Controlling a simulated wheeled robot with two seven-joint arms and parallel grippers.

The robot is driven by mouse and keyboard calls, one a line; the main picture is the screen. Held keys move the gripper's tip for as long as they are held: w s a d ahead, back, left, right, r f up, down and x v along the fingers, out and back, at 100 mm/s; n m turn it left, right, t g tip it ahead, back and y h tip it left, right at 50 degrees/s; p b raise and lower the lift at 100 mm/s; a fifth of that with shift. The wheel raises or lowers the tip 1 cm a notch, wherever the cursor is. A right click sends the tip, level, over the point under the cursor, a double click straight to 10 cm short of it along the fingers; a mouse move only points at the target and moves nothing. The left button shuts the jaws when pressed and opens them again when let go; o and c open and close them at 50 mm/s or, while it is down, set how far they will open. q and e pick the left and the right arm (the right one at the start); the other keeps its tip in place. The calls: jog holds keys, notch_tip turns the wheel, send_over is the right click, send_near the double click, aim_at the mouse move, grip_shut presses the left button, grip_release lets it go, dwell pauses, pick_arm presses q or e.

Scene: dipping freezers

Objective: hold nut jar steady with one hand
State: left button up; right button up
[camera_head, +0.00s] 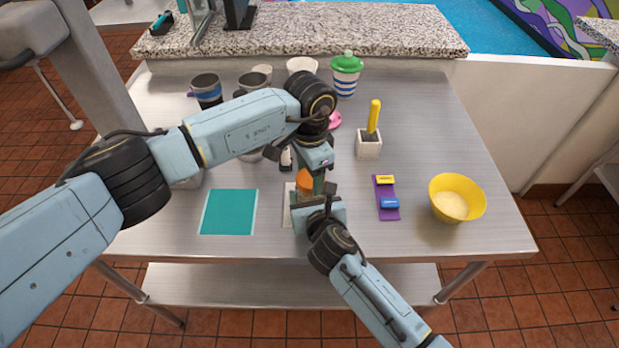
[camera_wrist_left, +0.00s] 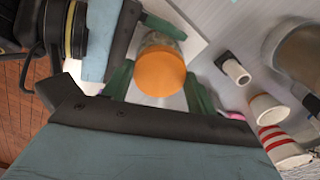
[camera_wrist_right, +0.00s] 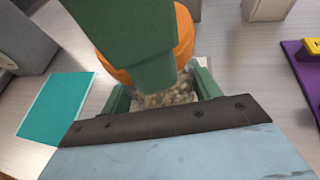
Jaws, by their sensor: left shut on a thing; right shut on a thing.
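The nut jar has an orange lid (camera_head: 304,181) and stands on a white mat (camera_head: 290,193) at the table's front middle. Its clear body (camera_wrist_right: 170,97) shows pale nuts in the right wrist view. My left gripper (camera_head: 318,181) comes from above, its green fingers on either side of the lid (camera_wrist_left: 161,72), shut on it. My right gripper (camera_head: 312,199) comes from the front, low down, shut on the jar body with a finger on each side. In the head view the arms hide most of the jar; in the right wrist view a left finger covers part of the lid.
A teal mat (camera_head: 228,213) lies left of the jar. A purple mat (camera_head: 387,212) with small yellow and blue items lies right, then a yellow bowl (camera_head: 457,204). A white holder (camera_head: 369,150) with a yellow-handled tool and several cups stand behind.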

pick_arm(q)
jog(key=shift+a+f+n, duration=0.1)
jog(key=shift+a+n, duration=0.15)
jog(key=shift+n, duration=0.05)
jog(key=shift+s+d+n, duration=0.1)
jog(key=shift+d+n, duration=0.1)
jog(key=shift+n, duration=0.7)
jog(key=shift+a+n, duration=0.15)
jog(key=shift+n, duration=0.65)
jog(key=o, duration=1.1)
